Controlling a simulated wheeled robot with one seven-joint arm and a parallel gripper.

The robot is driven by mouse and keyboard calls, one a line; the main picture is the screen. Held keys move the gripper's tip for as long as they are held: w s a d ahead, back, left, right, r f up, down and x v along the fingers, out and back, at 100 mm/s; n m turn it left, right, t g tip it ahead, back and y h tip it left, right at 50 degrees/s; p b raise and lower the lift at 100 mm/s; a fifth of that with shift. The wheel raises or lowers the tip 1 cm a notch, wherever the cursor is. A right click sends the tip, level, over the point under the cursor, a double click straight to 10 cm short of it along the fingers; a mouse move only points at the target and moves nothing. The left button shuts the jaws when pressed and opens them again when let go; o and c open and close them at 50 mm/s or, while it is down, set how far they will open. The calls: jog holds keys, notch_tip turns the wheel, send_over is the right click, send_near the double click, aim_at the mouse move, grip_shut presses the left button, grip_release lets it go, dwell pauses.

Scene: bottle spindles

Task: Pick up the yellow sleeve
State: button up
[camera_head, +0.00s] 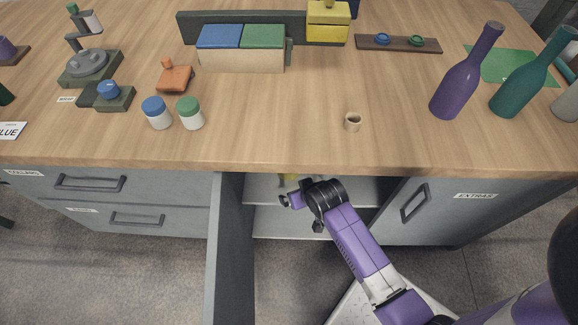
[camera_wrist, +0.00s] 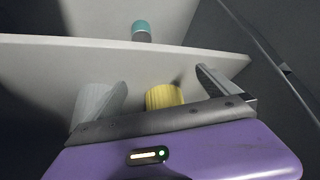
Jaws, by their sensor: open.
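The yellow sleeve (camera_wrist: 164,97) is a ribbed yellow cylinder in the wrist view, inside the open cabinet under the bench. It stands in front of my gripper (camera_wrist: 160,82), between the fingers and nearer the right one. Its lower part is hidden behind the gripper body. My gripper is open and holds nothing; I cannot tell if a finger touches the sleeve. A pale grey round thing (camera_wrist: 92,103) is at the left finger.
A pale shelf (camera_wrist: 60,55) crosses the wrist view, with a teal-topped cylinder (camera_wrist: 141,30) beyond. The open cabinet door (camera_head: 229,245) stands left of my arm. The bench edge (camera_head: 330,170) is above.

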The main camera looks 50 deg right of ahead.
aim_at(293, 177)
jog(key=shift+w+d+f, duration=0.25)
jog(key=shift+w+d, duration=0.05)
jog(key=shift+d, duration=0.25)
jog(key=w+d, duration=0.1)
jog(key=w, duration=0.1)
jog(key=w+d+b, duration=0.1)
jog(key=w, duration=0.1)
jog(key=w+d, duration=0.2)
jog(key=shift+w, duration=0.3)
jog(key=w, duration=0.1)
jog(key=w+d+b, duration=0.1)
jog(key=w, duration=0.1)
jog(key=w+d+f, duration=0.1)
jog(key=shift+w+d+b, duration=0.15)
jog(key=shift+b, duration=0.2)
jog(key=c, duration=1.4)
jog(key=shift+r, duration=0.15)
jog(key=shift+r+p, duration=0.5)
jog(key=shift+p, duration=0.2)
jog(key=shift+r, duration=0.2)
